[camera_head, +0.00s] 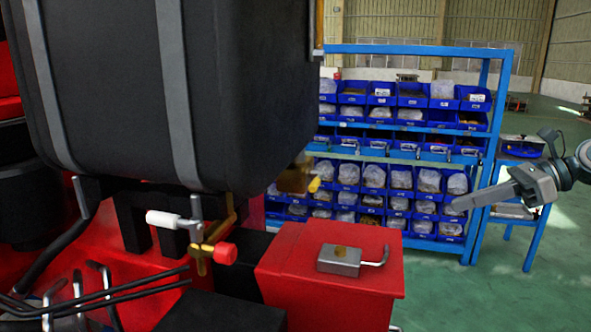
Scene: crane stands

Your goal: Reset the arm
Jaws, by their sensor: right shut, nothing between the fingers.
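My right gripper (488,196) reaches in from the right edge, in front of the blue shelf rack. Its fingers point left and are closed together, with nothing between them. It hangs in free space, apart from the red box and the machine. My left gripper is not in view.
A large black tank (110,90) on a red machine fills the left. A valve with a red knob (225,253) sits beneath the tank. A blue rack (415,130) of bins stands behind. Green floor (500,300) is clear lower right.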

